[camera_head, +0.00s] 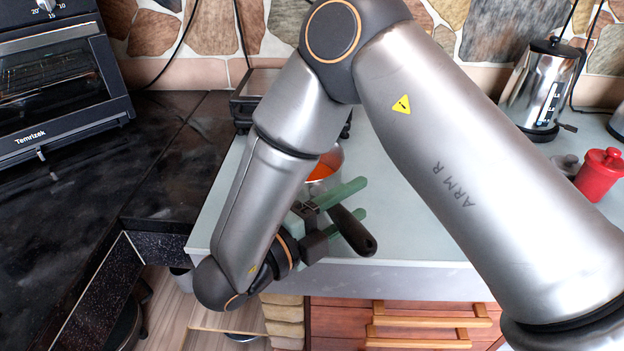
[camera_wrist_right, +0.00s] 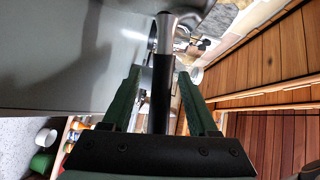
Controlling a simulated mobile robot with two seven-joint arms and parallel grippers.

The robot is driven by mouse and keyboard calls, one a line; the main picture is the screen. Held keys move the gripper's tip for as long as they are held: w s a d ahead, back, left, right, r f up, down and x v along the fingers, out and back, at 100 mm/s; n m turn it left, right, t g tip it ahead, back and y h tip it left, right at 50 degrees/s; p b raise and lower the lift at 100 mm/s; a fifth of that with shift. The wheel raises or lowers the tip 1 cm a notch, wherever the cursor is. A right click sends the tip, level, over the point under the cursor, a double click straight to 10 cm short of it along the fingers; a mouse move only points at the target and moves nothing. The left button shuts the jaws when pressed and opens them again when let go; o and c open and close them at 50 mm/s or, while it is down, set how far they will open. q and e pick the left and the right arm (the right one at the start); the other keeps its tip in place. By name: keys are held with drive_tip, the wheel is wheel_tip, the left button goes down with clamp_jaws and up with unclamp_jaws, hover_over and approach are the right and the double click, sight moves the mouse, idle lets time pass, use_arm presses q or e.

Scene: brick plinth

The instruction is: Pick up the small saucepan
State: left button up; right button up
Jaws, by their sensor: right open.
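The small saucepan (camera_head: 327,167) stands on the pale counter, partly hidden behind my right arm, with orange contents or an orange inside showing. Its black handle points toward the counter's front edge. My right gripper (camera_head: 362,197) has green fingers, which are open and apart on either side of the handle. In the right wrist view, the black handle (camera_wrist_right: 161,95) runs lengthwise between the two fingers, with a visible gap on each side. The metal end of the handle and part of the pan (camera_wrist_right: 182,20) show at the top. My left gripper is out of view.
A black stove-like rack (camera_head: 243,105) stands behind the pan, mostly behind my arm. A kettle (camera_head: 543,88) and a red pot (camera_head: 599,174) stand at the right. A toaster oven (camera_head: 60,80) is on the dark left counter. Drawers with wooden handles (camera_head: 420,322) are below the front edge.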

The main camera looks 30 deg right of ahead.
drive_tip(key=shift+a, duration=0.1)
drive_tip(key=shift+c, duration=0.3)
clamp_jaws()
drive_tip(key=shift+r, duration=0.1)
idle(0.8)
